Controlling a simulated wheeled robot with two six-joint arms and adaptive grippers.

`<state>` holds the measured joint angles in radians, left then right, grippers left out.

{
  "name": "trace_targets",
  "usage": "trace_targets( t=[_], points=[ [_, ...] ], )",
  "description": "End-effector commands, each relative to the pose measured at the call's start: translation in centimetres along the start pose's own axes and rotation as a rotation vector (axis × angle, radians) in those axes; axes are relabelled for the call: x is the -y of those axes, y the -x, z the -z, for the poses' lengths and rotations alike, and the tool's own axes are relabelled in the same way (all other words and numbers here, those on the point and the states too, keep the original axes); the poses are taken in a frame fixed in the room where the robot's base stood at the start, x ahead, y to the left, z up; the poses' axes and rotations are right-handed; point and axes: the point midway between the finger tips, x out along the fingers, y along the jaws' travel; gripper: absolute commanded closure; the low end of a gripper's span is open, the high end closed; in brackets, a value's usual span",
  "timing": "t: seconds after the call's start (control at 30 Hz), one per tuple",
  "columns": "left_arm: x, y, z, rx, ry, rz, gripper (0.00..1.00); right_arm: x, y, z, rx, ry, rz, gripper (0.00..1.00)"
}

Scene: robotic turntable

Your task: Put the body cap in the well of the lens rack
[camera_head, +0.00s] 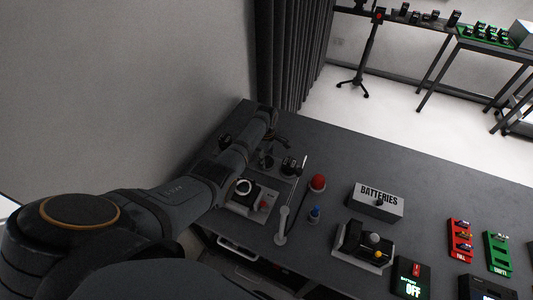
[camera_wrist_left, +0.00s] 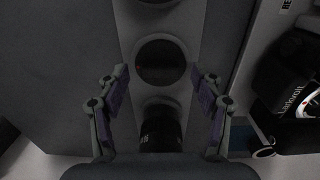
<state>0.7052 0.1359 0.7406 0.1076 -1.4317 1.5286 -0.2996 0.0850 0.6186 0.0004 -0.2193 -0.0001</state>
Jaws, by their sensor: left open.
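My left gripper (camera_wrist_left: 159,88) is open in the left wrist view, with nothing between its fingertips. It faces the grey lens rack (camera_wrist_left: 195,30), and its fingers stand to either side of the strip. A round well (camera_wrist_left: 160,62) with a pale rim lies between and just beyond the fingertips. Its inside is dark, and I cannot tell whether the body cap sits in it. A black lens (camera_wrist_left: 160,130) stands in the nearer well. In the head view my left gripper (camera_head: 277,140) is small and dark near the table's far left corner. My right gripper is out of view.
On the dark table (camera_head: 410,185) stand a grey batteries box (camera_head: 376,201), a red knob (camera_head: 318,182), a blue knob (camera_head: 314,214), and a red tray (camera_head: 460,240) beside a green tray (camera_head: 497,252). A black item with lettering (camera_wrist_left: 290,85) lies right of the rack in the wrist view.

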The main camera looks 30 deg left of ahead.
Motion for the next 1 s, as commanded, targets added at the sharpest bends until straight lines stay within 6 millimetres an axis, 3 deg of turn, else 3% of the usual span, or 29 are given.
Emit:
trace_targets(
  t=[0.17,0.3,0.5,0.7,1.0],
  points=[
    [-0.1,2.8,0.0,0.000,0.000,-0.005,0.33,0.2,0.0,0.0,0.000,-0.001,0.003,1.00],
    [-0.1,6.4,0.1,-0.001,0.000,-0.005,0.33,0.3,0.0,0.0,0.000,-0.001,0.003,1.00],
    [-0.1,10.3,0.1,-0.001,0.000,-0.002,0.33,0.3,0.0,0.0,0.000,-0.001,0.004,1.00],
    [0.0,11.7,0.0,0.000,0.000,0.000,0.33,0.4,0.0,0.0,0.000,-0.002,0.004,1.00],
    [0.0,11.8,0.0,0.000,0.000,0.000,0.33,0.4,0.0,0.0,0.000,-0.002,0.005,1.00]
  ],
)
